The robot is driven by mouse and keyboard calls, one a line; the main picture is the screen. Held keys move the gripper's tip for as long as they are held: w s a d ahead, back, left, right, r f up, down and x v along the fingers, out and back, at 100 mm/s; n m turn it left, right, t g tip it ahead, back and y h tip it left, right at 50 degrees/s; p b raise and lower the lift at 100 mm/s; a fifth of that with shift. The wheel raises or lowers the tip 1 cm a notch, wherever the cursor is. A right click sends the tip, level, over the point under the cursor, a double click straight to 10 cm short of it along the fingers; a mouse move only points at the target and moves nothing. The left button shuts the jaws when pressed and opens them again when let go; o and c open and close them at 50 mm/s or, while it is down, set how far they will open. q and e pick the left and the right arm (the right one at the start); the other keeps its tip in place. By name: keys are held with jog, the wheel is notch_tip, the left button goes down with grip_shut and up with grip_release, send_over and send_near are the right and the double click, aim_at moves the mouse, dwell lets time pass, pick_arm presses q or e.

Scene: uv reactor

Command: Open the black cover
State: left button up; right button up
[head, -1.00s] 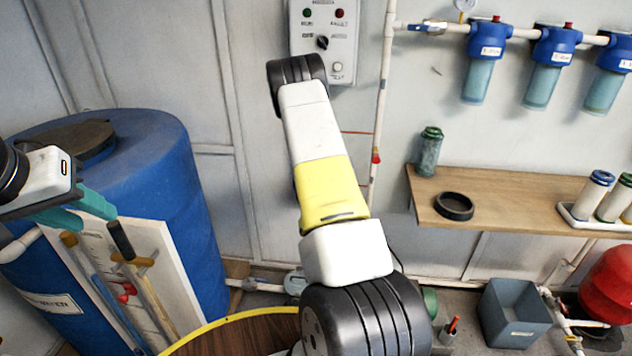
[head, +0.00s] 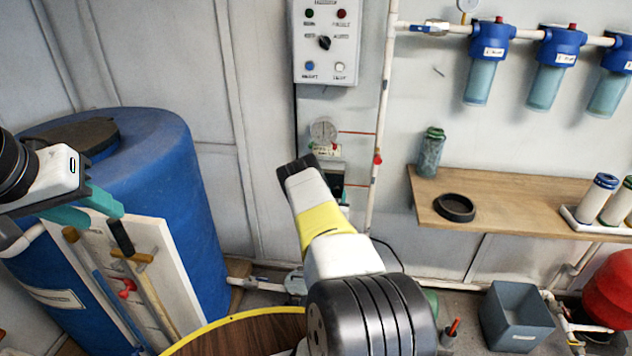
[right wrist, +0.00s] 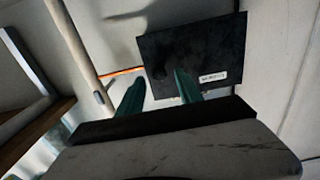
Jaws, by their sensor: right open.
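The black cover (right wrist: 205,45) is a flat dark square panel on the pale wall in the right wrist view, with a small white label and a dark knob (right wrist: 158,71) near its lower left. My right gripper (right wrist: 159,92) is open, with its teal fingers pointing at the cover and the knob between their tips in the picture. Whether the fingers touch the knob cannot be told. In the head view my right arm hides the right gripper and most of the cover area. My left gripper (head: 104,216) is open and empty in front of the blue tank.
A control box (head: 325,42) and a round gauge (head: 323,130) are on the wall above my right arm. A vertical pipe (head: 381,120) runs just right of them. A wooden shelf (head: 510,192) stands further right. The blue tank (head: 185,190) is at the left.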

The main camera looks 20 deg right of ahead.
jog(key=shift+x, duration=1.05)
grip_shut()
dwell(0.7)
